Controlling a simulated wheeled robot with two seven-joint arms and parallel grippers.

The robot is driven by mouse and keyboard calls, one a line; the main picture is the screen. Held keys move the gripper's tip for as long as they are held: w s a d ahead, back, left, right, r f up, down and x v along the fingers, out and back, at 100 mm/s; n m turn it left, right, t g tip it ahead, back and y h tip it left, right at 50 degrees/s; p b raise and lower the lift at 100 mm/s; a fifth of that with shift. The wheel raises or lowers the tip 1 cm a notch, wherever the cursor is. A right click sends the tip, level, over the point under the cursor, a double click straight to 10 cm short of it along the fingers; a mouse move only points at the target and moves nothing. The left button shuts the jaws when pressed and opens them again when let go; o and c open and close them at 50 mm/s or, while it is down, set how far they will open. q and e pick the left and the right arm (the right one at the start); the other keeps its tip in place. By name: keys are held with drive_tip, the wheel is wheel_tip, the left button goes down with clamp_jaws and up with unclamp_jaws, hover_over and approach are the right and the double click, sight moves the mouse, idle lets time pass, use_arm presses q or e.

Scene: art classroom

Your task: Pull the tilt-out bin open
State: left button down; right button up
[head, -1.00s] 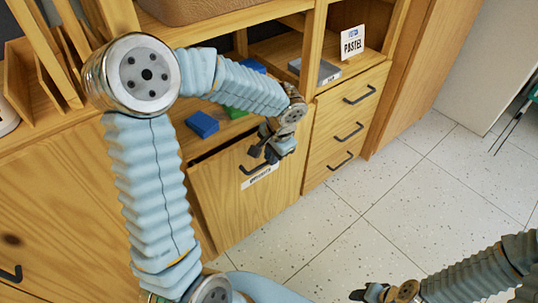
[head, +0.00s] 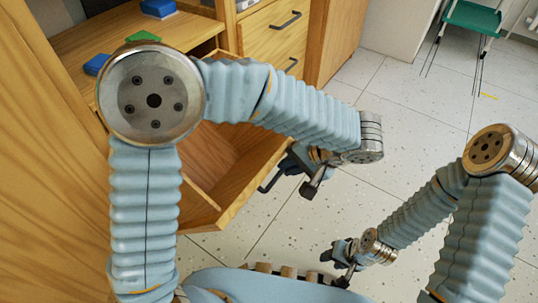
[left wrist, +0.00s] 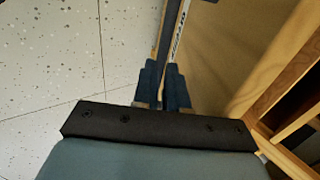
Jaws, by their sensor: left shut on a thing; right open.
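The wooden tilt-out bin (head: 236,192) stands tilted out from the cabinet in the head view, with its inside showing behind my left arm. Its dark bar handle (head: 267,184) is on the front panel, partly hidden. My left gripper (head: 284,172) is shut at this handle. In the left wrist view, my left gripper's fingers (left wrist: 165,88) close on the dark handle (left wrist: 166,35), beside the bin's tan front (left wrist: 232,55) and white label (left wrist: 181,28). My right gripper (head: 332,262) is open and empty over the floor, apart from the bin.
Blue blocks (head: 158,8) and a green block (head: 143,37) lie on the shelf above the bin. Closed drawers (head: 275,35) are beside it. A green stool (head: 474,18) stands at the far right. The speckled floor (head: 400,120) in front is largely clear.

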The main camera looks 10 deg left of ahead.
use_arm(q)
drive_tip(key=shift+s+d+f, duration=0.15)
drive_tip(key=shift+d+f, duration=0.25)
drive_tip(key=shift+d, duration=0.1)
drive_tip(key=c, duration=1.2)
unclamp_jaws()
drive_tip(key=shift+o, duration=0.2)
drive_tip(key=p+v, duration=0.3)
drive_tip(key=v, duration=1)
drive_tip(key=shift+s+d, duration=0.15)
drive_tip(key=shift+d, duration=0.25)
drive_tip(key=shift+r, duration=0.15)
